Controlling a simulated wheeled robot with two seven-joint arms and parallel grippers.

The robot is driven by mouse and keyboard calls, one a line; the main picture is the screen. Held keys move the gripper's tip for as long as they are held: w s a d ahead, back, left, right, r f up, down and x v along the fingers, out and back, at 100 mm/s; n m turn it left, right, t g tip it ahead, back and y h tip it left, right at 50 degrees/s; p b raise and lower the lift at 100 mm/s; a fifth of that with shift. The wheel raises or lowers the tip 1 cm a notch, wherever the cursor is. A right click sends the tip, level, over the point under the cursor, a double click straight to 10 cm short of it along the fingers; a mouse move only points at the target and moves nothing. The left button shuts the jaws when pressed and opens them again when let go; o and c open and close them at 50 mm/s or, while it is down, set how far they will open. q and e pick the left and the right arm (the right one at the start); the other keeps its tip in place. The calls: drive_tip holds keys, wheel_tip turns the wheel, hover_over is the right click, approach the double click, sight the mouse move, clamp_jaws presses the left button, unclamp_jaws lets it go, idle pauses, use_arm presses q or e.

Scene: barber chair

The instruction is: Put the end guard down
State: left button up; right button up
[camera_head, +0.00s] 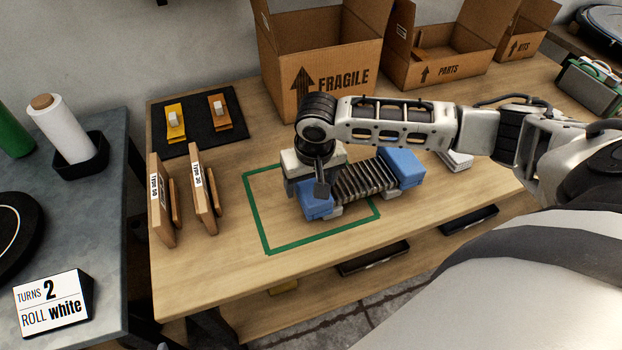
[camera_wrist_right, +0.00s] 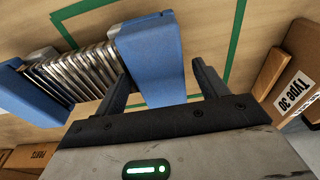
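A ribbed metal part (camera_head: 362,182) lies within and across the green taped outline (camera_head: 262,228) on the wooden table. A blue end guard (camera_head: 316,208) is at its left end, and a second blue end guard (camera_head: 402,166) covers its right end. My right gripper (camera_head: 308,188) is over the left guard, pointing down. In the right wrist view, this guard (camera_wrist_right: 150,55) stands between the two spread fingers, with a gap beside the right finger. The guard's underside is hidden, so its contact with the table cannot be told. My left gripper is out of view.
Cardboard boxes marked FRAGILE (camera_head: 330,60) and PARTS (camera_head: 445,58) stand behind. Two upright brown boards (camera_head: 160,205) stand left of the outline, near a black mat (camera_head: 197,122). The table's front left is clear.

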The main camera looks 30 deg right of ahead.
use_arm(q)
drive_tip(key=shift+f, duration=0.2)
use_arm(e)
drive_tip(key=shift+r, duration=0.25)
use_arm(q)
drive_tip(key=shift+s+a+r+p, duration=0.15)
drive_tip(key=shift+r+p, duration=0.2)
drive_tip(key=shift+p, duration=0.35)
use_arm(e)
wheel_tip(320, 180, up, 12)
drive_tip(key=s, duration=0.1)
drive_tip(key=shift+s+a+f, duration=0.15)
drive_tip(key=shift+s+a, duration=0.05)
drive_tip(key=shift+s, duration=0.2)
